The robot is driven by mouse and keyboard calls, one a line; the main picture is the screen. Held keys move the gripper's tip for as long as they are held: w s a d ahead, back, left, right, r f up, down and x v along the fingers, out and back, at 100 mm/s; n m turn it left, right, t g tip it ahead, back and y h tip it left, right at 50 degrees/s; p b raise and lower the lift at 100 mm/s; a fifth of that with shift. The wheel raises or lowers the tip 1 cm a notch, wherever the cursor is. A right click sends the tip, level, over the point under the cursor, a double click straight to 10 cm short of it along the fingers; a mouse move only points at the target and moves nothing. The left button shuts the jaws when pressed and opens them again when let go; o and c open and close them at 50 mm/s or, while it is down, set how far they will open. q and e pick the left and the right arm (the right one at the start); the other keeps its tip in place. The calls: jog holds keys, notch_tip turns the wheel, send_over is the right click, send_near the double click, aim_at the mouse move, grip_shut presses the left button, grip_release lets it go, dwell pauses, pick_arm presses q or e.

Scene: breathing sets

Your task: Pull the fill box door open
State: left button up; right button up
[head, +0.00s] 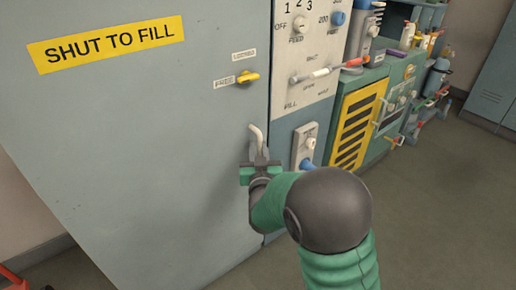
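The fill box door (140,130) is a large grey-blue panel with a yellow "SHUT TO FILL" sign (106,44). It looks shut, its right edge in line with the control panel beside it. A yellow latch knob (249,77) sits near that edge, its pointer toward the lower-left label of two small labels. A cream handle (256,134) stands out lower on the door. My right gripper (259,157) is at the handle, its fingers around the handle's lower part. I cannot tell whether they are closed on it. My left gripper is out of view.
A control panel (305,55) with knobs and a lever (318,74) adjoins the door on the right. Beyond it are a yellow slatted cabinet (356,125) and a bench with bottles. Open floor (440,215) lies at the right. A red object (14,281) shows at the lower left.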

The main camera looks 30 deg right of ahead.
jog(key=shift+d+f, duration=0.1)
jog(key=shift+d, duration=0.15)
grip_shut()
jog(key=shift+a, duration=0.1)
dwell(0.8)
